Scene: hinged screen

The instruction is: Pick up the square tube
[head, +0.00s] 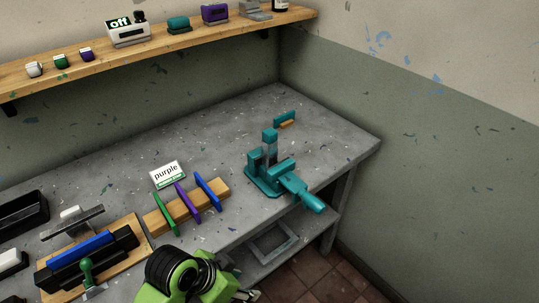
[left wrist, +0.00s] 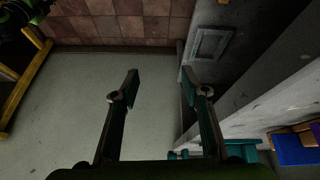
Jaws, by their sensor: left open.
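A teal vise (head: 268,180) stands on the grey workbench near its right end. An upright grey square-sided piece (head: 270,152) rises between its jaws, with teal at its top; it looks like the square tube, but I cannot be sure. My left gripper (left wrist: 160,78) is open and empty in the left wrist view, its two fingers apart over the floor beside the bench. In the head view my green left arm covers the bench's front edge, well left of and nearer than the vise. My right gripper is not in view.
A clamp fixture with a blue bar (head: 80,247) is at left. A small teal and orange piece (head: 285,119) lies behind the vise. A wall shelf (head: 60,81) runs above.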

